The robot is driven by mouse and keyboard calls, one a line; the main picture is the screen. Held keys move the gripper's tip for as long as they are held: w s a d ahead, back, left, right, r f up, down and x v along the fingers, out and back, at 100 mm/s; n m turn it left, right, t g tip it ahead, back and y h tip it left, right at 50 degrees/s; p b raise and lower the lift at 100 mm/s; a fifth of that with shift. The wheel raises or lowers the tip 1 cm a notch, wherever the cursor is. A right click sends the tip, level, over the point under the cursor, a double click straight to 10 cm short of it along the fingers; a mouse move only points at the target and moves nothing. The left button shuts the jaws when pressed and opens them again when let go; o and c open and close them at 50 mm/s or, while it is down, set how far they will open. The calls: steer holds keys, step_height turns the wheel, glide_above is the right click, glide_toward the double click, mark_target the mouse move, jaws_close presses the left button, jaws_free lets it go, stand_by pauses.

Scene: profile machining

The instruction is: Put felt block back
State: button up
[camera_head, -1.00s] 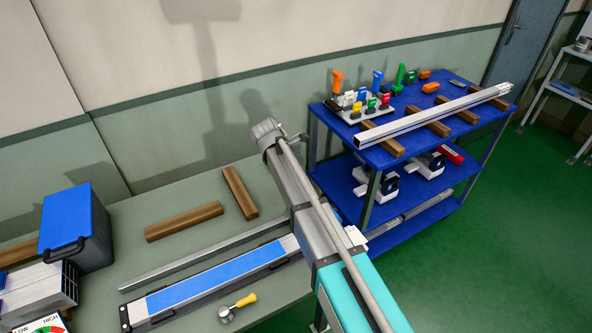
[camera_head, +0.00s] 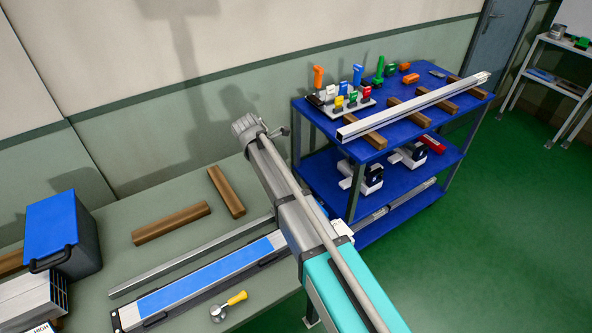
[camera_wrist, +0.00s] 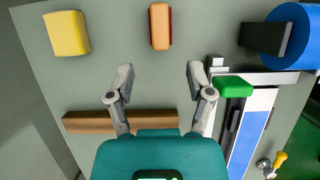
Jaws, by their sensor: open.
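In the wrist view my gripper (camera_wrist: 160,75) is open, with nothing between its fingers. A small two-tone block (camera_wrist: 160,27), orange and brown with rounded ends, lies on the grey-green tabletop straight beyond the fingertips, apart from them. It may be the felt block, but its material cannot be told. A yellow block (camera_wrist: 66,34) lies to the upper left. A green block (camera_wrist: 231,87) sits at the end of the blue-topped rail, right of the right finger. In the head view my arm hides the area around the gripper, and none of these blocks shows clearly.
A wooden bar (camera_wrist: 85,122) lies below the left finger. A blue roll (camera_wrist: 294,37) with a dark part stands at upper right. The blue-topped rail (camera_head: 205,283) and a yellow-handled tool (camera_head: 231,305) lie on the bench. A blue cart (camera_head: 300,108) stands beyond my arm.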

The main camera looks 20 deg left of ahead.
steer(key=shift+d, duration=0.1)
steer(key=s+d+m+g, duration=0.2)
steer(key=d+m, duration=1.1)
steer(key=d, duration=1.3)
steer(key=s+d+m+y, duration=0.1)
steer(key=s+d+m, duration=0.3)
steer(key=d, duration=0.3)
steer(key=s+d+f+m+g+y, duration=0.1)
steer(key=s+d+m, duration=0.3)
steer(key=d+m, duration=0.2)
steer(key=s+d+m, duration=0.4)
steer(key=d+m, duration=0.1)
steer(key=d, duration=0.3)
steer(key=shift+f+y, duration=0.15)
steer(key=shift+y, duration=0.25)
